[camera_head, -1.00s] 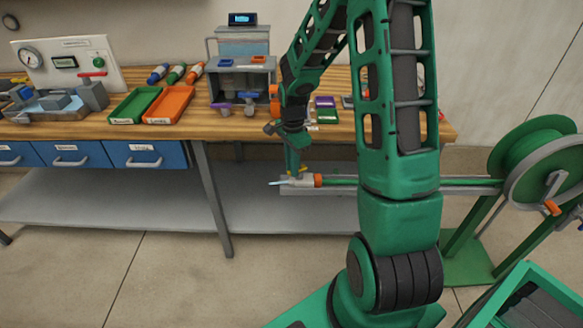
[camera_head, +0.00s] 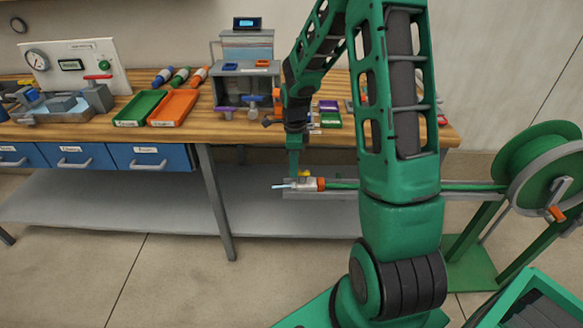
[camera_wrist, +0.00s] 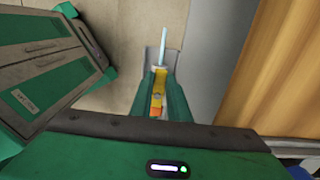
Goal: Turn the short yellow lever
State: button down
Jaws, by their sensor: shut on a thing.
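The short yellow lever (camera_head: 305,173) sits on top of a pale valve body (camera_head: 308,184) at the left end of a green hose, below the bench edge. In the wrist view the lever (camera_wrist: 158,93) lies between my green fingers, roughly in line with the pale blue tip (camera_wrist: 164,45) beyond it. My gripper (camera_head: 295,172) points down from above and is shut on the lever; its fingers (camera_wrist: 158,100) flank it on both sides. The pale blue tip also sticks out left of the valve in the head view (camera_head: 281,187). My fingers partly hide the lever.
The hose lies along a grey rail (camera_head: 345,195) and runs right to a green reel (camera_head: 545,170). The wooden bench (camera_head: 230,130) stands just behind my forearm, with an orange tray (camera_head: 173,108) and a green tray (camera_head: 140,108). Floor in front is clear.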

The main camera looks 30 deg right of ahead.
jog(key=shift+w+d+r, duration=0.15)
jog(key=shift+w, duration=0.05)
jog(key=c, duration=1.7)
grip_release()
jog(key=shift+s, duration=0.1)
notch_tip(320, 180, up, 11)
jog(key=shift+f, duration=0.2)
